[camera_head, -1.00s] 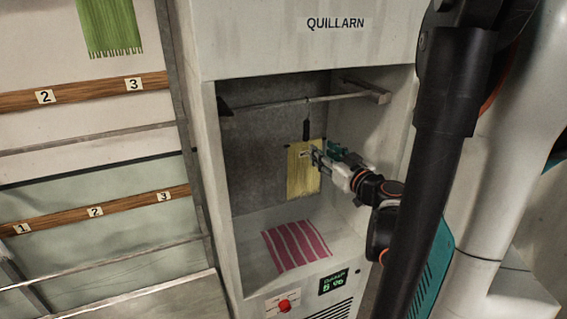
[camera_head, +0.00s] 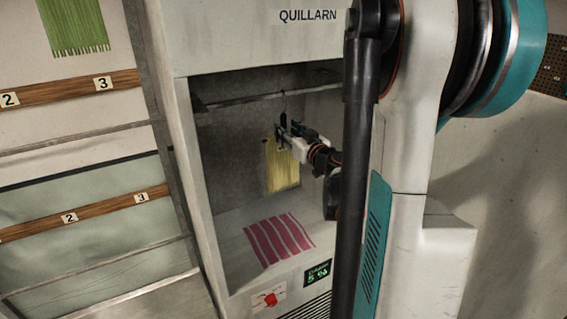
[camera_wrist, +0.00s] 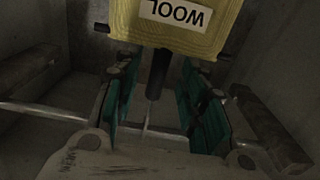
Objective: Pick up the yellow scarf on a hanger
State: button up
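The yellow scarf (camera_head: 283,174) hangs inside the cabinet below a metal rod (camera_head: 240,104). In the wrist view the scarf (camera_wrist: 126,18) appears at the top, with a WOOL label upside down on it. A dark hanger stem (camera_wrist: 157,72) runs from the scarf toward the rod. My gripper (camera_head: 284,128) is at the scarf's upper edge, near the stem. In the wrist view my gripper (camera_wrist: 160,100) is open, its green-padded fingers on either side of the stem with gaps to both. The fingers hide part of the scarf's top in the head view.
A pink striped cloth (camera_head: 279,239) lies on the cabinet floor below. The cabinet walls (camera_head: 203,170) enclose the scarf at the sides and back. A red button (camera_head: 270,299) and small display (camera_head: 317,272) are on the front. A green scarf (camera_head: 73,25) hangs at the left.

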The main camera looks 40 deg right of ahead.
jog(key=x, duration=0.3)
jog(key=shift+w+d+f, duration=0.1)
jog(key=shift+w, duration=0.1)
grip_shut()
